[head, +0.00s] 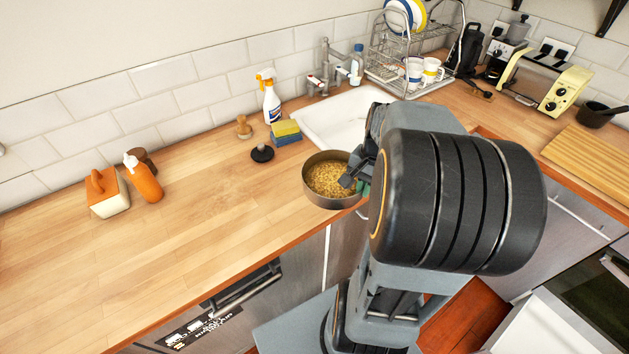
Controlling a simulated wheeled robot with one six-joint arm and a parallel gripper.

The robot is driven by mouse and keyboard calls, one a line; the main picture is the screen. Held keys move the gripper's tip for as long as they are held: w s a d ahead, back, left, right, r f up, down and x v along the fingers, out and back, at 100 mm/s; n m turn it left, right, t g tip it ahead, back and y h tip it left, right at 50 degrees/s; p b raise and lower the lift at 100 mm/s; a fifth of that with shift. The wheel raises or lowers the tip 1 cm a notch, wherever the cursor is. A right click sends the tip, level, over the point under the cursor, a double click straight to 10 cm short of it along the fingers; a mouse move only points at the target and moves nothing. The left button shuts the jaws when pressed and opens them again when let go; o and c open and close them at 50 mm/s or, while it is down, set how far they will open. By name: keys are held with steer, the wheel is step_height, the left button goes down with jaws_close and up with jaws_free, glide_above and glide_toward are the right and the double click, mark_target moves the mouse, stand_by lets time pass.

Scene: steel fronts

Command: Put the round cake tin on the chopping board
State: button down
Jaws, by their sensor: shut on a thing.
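The round cake tin (312,187) is a brown-grey tin with a golden, grainy filling. It is near the front edge of the wooden counter, just in front of the sink. My gripper (354,178) is shut on its right rim, and my arm hides part of that side. I cannot tell whether the tin touches the counter or hangs slightly above it. The chopping board (592,163) is a ribbed light-wood board lying on the counter at the far right, beyond my arm. Its right end runs out of the picture.
The white sink (335,122) lies behind the tin. Sponges (286,131), a black stopper (262,153) and a spray bottle (269,98) stand left of it. A dish rack (408,62), a cream toaster (545,80) and a dark pan (598,114) are at the back right. The left counter front is clear.

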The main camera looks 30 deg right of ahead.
mark_target(331, 181)
steer(key=w+f, duration=0.1)
steer(key=w, duration=0.1)
steer(key=w+a+f+p, duration=0.1)
steer(key=w, duration=0.3)
steer(key=shift+w+a+f, duration=0.2)
steer(key=shift+w+f, duration=0.15)
steer(key=shift+f, duration=0.05)
steer(key=w+f, duration=0.1)
steer(key=f, duration=0.1)
steer(key=w+f+p, duration=0.1)
steer(key=w, duration=0.1)
steer(key=w+f, duration=0.1)
steer(key=f, duration=0.1)
steer(key=shift+w+a+f, duration=0.3)
steer(key=shift+w+a, duration=0.1)
steer(key=shift+w+f+p, duration=0.25)
steer(key=shift+f+p, duration=0.15)
steer(key=shift+f, duration=1.5)
steer(key=shift+f, duration=0.1)
steer(key=shift+f, duration=0.15)
steer(key=c, duration=1.3)
jaws_free()
